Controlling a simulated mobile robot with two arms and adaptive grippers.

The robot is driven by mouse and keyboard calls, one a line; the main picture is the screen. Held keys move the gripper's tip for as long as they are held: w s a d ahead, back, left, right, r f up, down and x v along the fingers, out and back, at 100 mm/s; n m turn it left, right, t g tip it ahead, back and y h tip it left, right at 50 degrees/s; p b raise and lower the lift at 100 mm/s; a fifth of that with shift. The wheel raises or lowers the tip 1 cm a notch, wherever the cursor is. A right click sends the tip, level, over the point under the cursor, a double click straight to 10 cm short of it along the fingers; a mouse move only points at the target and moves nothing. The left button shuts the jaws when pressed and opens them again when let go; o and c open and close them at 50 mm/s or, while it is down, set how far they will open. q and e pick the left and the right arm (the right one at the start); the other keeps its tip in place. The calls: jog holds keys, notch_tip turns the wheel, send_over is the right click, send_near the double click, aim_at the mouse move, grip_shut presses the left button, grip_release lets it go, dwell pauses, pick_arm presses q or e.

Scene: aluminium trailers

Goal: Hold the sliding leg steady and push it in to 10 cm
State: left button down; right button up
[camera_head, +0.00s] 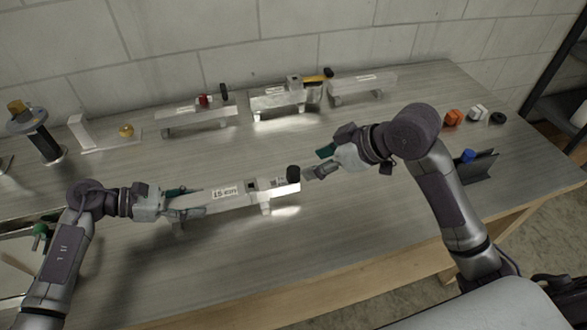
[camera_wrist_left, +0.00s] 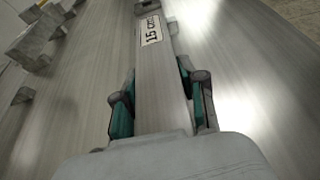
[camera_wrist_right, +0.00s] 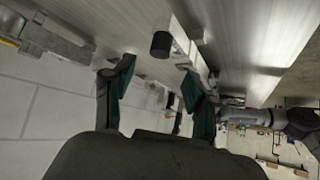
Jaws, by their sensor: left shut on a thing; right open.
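The sliding leg is a long aluminium bar (camera_head: 205,202) with a "15 cm" label (camera_head: 227,192) and a black end cap (camera_head: 293,173) at its right end. It lies level on short feet on the table. My left gripper (camera_head: 196,200) is shut on the bar left of the label; in the left wrist view its fingers (camera_wrist_left: 160,100) flank the bar (camera_wrist_left: 160,85). My right gripper (camera_head: 318,163) is open and empty, just right of the cap and apart from it. The right wrist view shows the cap (camera_wrist_right: 160,45) ahead, between the open fingers (camera_wrist_right: 158,75).
Similar aluminium fixtures stand at the back: one with a red knob (camera_head: 203,101), one with a yellow handle (camera_head: 318,77), and a plain one (camera_head: 362,85). Orange (camera_head: 453,117), white and black pieces lie at the right. The table front is clear.

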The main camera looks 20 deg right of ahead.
aim_at(294, 170)
jog(key=x, duration=0.8)
jog(key=shift+w+a+f, duration=0.1)
jog(key=shift+w, duration=0.1)
grip_shut()
